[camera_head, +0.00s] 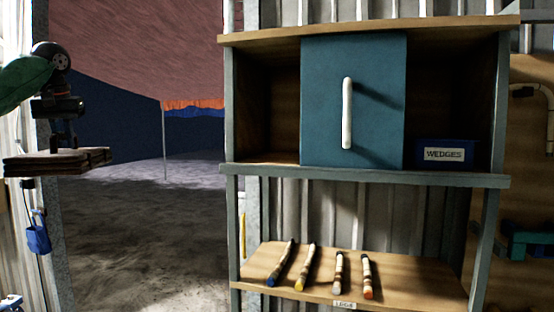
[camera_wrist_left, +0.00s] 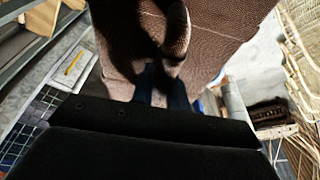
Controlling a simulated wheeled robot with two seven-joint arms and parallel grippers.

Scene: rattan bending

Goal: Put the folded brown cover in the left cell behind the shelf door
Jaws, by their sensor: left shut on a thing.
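The folded brown cover (camera_head: 57,161) is a flat, layered bundle at the far left of the head view. My left gripper (camera_head: 62,142) is shut on it from above and holds it in the air, left of the shelf. In the left wrist view the cover (camera_wrist_left: 215,30) fills the top, with the fingers (camera_wrist_left: 163,82) against it. The teal shelf door (camera_head: 375,130) with its upright white handle (camera_head: 347,113) stands across the middle of the upper shelf. The left cell (camera_head: 268,110) shows open and empty beside it; any part behind the door is hidden. My right gripper is out of view.
A blue box marked WEDGES (camera_head: 444,154) sits right of the door. Several coloured-tipped sticks (camera_head: 338,275) lie on the lower shelf board (camera_head: 425,285). A grey post (camera_head: 232,110) edges the shelf's left side. Between cover and shelf is an open gap. A blue padlock (camera_head: 38,237) hangs below the cover.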

